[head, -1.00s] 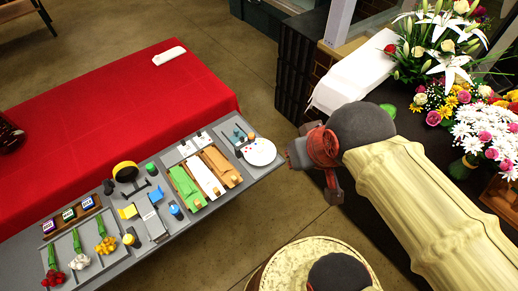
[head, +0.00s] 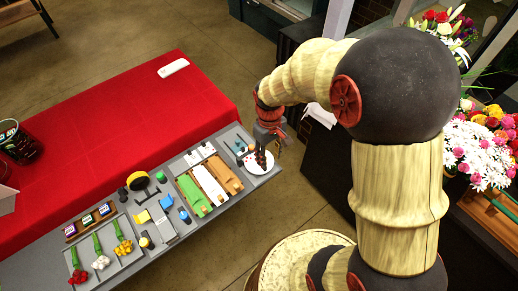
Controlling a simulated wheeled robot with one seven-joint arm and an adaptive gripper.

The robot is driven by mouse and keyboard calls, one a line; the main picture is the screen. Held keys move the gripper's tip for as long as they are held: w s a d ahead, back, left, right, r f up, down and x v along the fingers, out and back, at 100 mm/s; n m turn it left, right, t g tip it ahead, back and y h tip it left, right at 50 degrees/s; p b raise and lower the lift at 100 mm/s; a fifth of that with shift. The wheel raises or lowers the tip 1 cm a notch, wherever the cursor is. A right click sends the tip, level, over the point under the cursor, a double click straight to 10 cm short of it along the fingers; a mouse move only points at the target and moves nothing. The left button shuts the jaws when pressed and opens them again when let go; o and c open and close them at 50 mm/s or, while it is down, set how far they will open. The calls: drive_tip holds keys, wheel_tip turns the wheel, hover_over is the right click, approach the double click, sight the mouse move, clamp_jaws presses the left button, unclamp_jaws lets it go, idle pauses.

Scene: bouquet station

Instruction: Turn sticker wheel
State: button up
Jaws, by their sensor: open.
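The sticker wheel, a white round disc (head: 259,168), lies at the right end of the grey work board. In the earlier view it shows small coloured marks; now part of its face is hidden behind dark finger parts. My gripper (head: 264,152) is over the wheel, pointing down, and is open. Its fingertips are at or just above the wheel's face; I cannot tell if they touch it.
The grey board (head: 200,222) also holds green, white and brown wrap rolls (head: 210,184), a yellow-black tape ring (head: 138,181) and bunches of small flowers (head: 123,246). A red-covered table (head: 120,130) lies behind. Bouquets (head: 485,150) stand at the right.

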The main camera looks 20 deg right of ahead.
drive_tip(key=w+f+n, duration=0.2)
drive_tip(key=w, duration=0.1)
drive_tip(key=w+f+n+p, duration=0.1)
drive_tip(key=w+f+n, duration=0.2)
drive_tip(key=w, duration=0.1)
drive_tip(key=w+f+n, duration=0.2)
drive_tip(key=w+f, duration=0.1)
drive_tip(key=w, duration=0.1)
drive_tip(key=shift+f+n+t, duration=0.25)
drive_tip(key=shift+n+t, duration=0.15)
drive_tip(key=shift+w+n, duration=0.1)
drive_tip(key=shift+n, duration=0.5)
drive_tip(key=shift+f, duration=3.85)
drive_tip(key=shift+c, duration=0.2)
clamp_jaws()
